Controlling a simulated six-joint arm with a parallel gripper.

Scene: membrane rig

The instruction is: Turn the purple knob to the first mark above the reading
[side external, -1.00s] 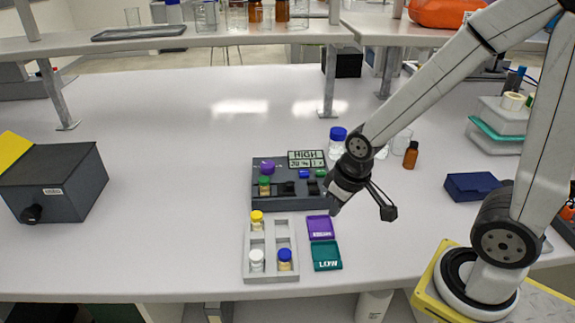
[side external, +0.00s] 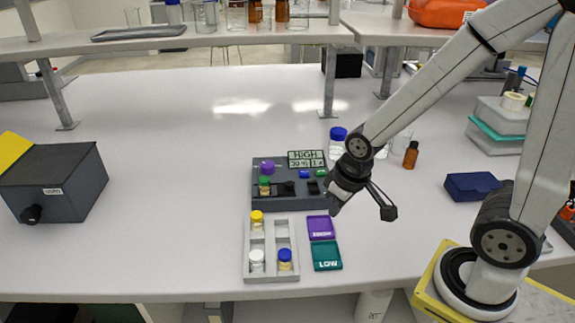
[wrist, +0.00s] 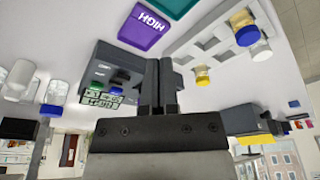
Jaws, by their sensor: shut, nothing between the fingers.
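The purple knob (side external: 267,167) sits at the back left of a dark grey rig (side external: 262,203). The rig's display (side external: 306,158) reads HIGH on its top line; the smaller characters below are too small to read surely. Marks around the knob cannot be made out. My gripper (side external: 335,208) is right of the rig, apart from the knob and above the bench. In the wrist view its fingers (wrist: 158,65) are shut and empty.
In front are a grey vial rack (side external: 270,275) with several vials, a purple tray (side external: 321,228) and a teal LOW tray (side external: 326,256). Bottles stand behind my gripper.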

